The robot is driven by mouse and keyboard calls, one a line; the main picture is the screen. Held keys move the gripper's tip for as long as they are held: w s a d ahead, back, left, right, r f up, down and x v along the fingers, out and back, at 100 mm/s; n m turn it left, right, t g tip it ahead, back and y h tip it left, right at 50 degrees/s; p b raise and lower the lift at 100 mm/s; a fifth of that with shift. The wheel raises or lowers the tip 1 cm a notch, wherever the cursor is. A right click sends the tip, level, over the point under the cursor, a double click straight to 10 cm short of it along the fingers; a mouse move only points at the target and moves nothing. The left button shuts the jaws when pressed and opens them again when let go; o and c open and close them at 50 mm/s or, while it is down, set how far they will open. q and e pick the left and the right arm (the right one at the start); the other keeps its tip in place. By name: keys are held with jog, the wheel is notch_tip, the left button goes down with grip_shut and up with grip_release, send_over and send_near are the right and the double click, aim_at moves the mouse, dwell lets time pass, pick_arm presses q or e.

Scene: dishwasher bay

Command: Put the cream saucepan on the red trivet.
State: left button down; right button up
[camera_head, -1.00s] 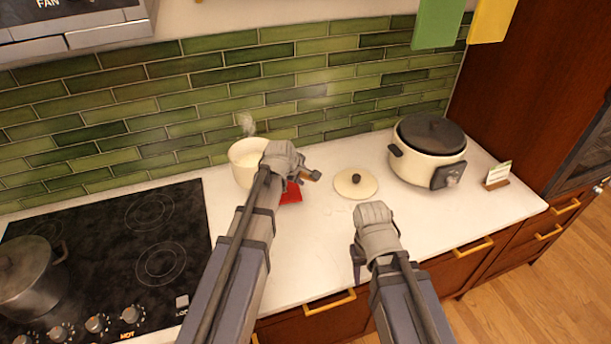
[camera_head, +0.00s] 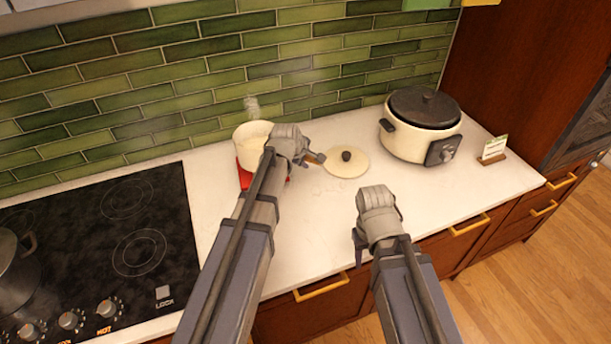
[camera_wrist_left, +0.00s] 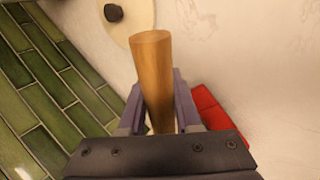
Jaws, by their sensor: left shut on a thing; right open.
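The cream saucepan (camera_head: 249,137) is at the back of the counter, and steam rises from it. My left gripper (camera_head: 303,152) is shut on its wooden handle, which stands between the two fingers in the left wrist view (camera_wrist_left: 155,75). The red trivet (camera_head: 243,179) shows below the pan's left side and just past my gripper; my arm hides its middle. The pan appears over the trivet, but I cannot tell whether it touches it. A red edge of the trivet also shows in the left wrist view (camera_wrist_left: 212,112). My right gripper (camera_head: 376,199) is open and empty above the counter.
A cream lid with a dark knob (camera_head: 346,163) lies right of the saucepan. A cream cooker (camera_head: 422,135) and a small card stand (camera_head: 493,150) are further right. The black cooktop (camera_head: 90,230) with a grey pot (camera_head: 15,270) is at left. The front counter is clear.

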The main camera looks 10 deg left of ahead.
pick_arm(q)
jog(key=shift+f+b, duration=1.9)
jog(key=shift+f, duration=0.2)
jog(key=shift+r, duration=0.1)
jog(key=c, duration=0.6)
grip_release()
jog(key=shift+r, duration=0.15)
